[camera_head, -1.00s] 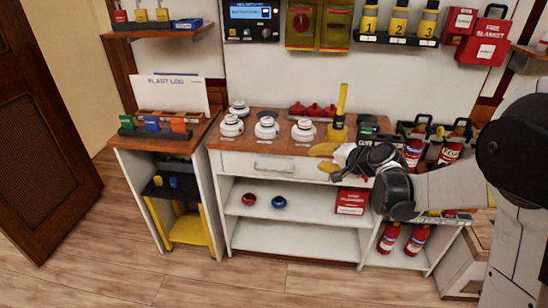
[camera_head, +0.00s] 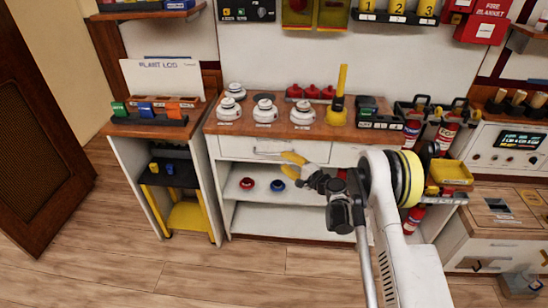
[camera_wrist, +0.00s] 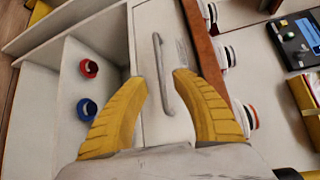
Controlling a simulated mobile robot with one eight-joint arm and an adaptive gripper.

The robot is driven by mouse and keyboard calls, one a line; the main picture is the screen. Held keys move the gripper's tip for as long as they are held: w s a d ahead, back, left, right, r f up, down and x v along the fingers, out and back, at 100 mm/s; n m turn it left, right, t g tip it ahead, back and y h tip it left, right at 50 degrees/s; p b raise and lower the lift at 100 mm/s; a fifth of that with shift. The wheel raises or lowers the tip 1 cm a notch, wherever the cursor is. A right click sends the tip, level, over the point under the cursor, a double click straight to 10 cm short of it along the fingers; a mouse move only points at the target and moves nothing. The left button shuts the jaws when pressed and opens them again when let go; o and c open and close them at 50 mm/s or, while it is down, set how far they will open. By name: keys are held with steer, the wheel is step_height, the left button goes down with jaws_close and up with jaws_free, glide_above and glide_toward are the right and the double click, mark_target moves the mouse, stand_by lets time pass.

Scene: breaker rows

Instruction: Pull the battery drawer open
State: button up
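A white drawer (camera_head: 310,150) sits under the wooden counter and looks shut in its cabinet. Its front and a long grey bar handle (camera_wrist: 163,75) show in the wrist view, with small print beside the handle that I cannot read. My gripper (camera_head: 284,164) is just in front of the drawer in the head view. In the wrist view its two yellow fingers (camera_wrist: 160,78) are spread apart and empty, with the handle lined up in the gap between them. The handle's far part reaches past the fingertips. I cannot see the fingers touching it.
A red ring (camera_head: 247,184) and a blue ring (camera_head: 277,185) lie on the shelf below the drawer. White domed detectors (camera_head: 265,112) and a yellow upright tool (camera_head: 339,100) stand on the counter above. The floor in front is clear.

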mark_target(275, 155)
steer(key=b+x, duration=0.2)
steer(key=x, duration=0.4)
steer(key=shift+w+a, duration=0.2)
jaws_close()
